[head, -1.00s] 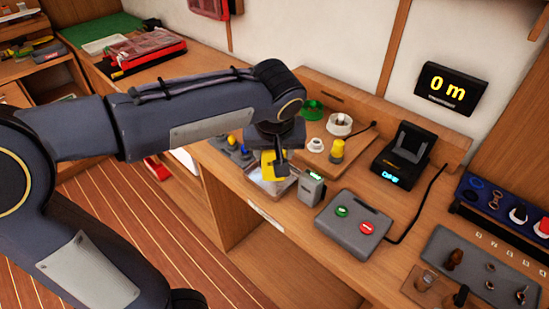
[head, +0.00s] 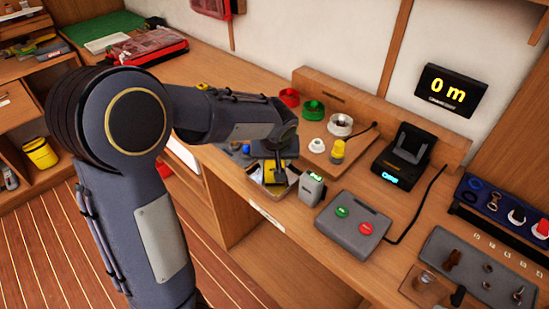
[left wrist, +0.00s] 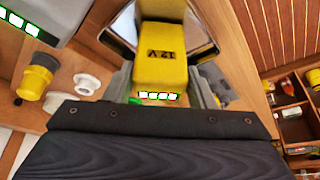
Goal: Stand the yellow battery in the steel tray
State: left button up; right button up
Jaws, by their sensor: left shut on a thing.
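The yellow battery (left wrist: 160,62), marked "12 V" with a row of lit green bars, fills the middle of the left wrist view. My left gripper (left wrist: 164,84) is shut on it, with a grey finger at each side. In the head view the battery (head: 268,178) shows partly behind the gripper (head: 277,167), at the steel tray. The shiny steel tray (left wrist: 122,27) surrounds the battery's far part in the left wrist view. I cannot tell whether the battery touches the tray floor. My right gripper is not in view.
A grey box with a green display (head: 312,188) stands close right of the tray. A button box (head: 353,222), a black charger-like dock (head: 404,158) and a yellow-topped knob (head: 338,150) are nearby.

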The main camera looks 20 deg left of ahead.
pick_arm(q)
jog(key=o, duration=1.2)
jog(key=shift+f, duration=0.1)
jog(key=shift+r, duration=0.25)
jog(key=v, duration=1)
jog(key=s+f+m+h, duration=0.1)
jog(key=s+h, duration=0.1)
jog(key=s, duration=0.5)
jog(key=s+d+f+m+t+h, duration=0.1)
jog(key=s+f+h, duration=0.1)
jog(key=s, duration=0.5)
jog(key=s+f+m+h, duration=0.1)
jog(key=s, duration=0.7)
jog(key=shift+s+d+f+m+t+h, duration=0.1)
jog(key=shift+d+f+m+t+h, duration=0.1)
jog(key=shift+f+m+t+h, duration=0.15)
jog(key=shift+r, duration=0.1)
